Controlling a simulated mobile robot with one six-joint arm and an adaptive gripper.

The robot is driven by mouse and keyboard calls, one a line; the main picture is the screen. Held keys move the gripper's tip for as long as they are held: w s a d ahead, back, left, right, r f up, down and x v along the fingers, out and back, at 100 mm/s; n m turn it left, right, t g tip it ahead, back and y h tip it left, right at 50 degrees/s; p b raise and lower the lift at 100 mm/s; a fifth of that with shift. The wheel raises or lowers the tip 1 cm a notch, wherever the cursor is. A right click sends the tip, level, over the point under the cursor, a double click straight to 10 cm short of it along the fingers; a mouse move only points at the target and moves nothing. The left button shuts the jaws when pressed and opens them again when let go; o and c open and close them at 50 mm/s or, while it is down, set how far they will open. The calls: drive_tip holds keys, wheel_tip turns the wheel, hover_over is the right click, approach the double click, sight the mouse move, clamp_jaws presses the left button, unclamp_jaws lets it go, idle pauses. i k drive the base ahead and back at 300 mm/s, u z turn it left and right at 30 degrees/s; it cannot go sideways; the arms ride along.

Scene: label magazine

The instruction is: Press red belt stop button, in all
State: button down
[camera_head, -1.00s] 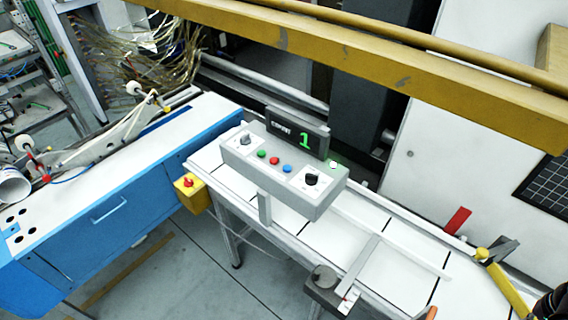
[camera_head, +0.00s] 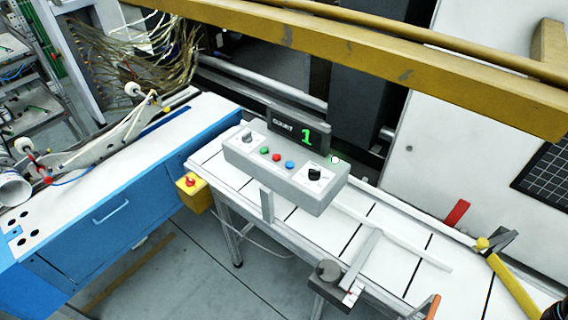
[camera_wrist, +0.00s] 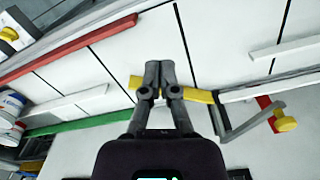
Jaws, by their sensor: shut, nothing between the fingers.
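A grey control box (camera_head: 284,176) stands over the white belt in the head view. On its top a small red button (camera_head: 276,157) sits between a green button (camera_head: 265,150) and a blue button (camera_head: 289,164). The display (camera_head: 298,132) behind it reads COUNT 1. A separate red knob (camera_head: 189,181) sits on a yellow box (camera_head: 195,195) beside the belt's left end. My gripper (camera_wrist: 160,66) is shut and empty above white panels in the wrist view. No red button is recognisable there. Only a dark bit of my arm shows at the head view's lower right corner.
A yellow beam (camera_head: 390,65) crosses above the belt (camera_head: 392,218). A yellow bar (camera_head: 514,285) and a red flag-like piece (camera_head: 457,212) stand at the belt's right. A blue cabinet (camera_head: 110,220) is at left. A red strip (camera_wrist: 70,48) shows in the wrist view.

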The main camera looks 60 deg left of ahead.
sight(276, 157)
drive_tip(key=k, duration=1.5)
drive_tip(key=u, duration=4.45)
drive_tip(key=i, duration=0.1)
drive_tip(key=z, duration=2.3)
drive_tip(key=i, duration=0.85)
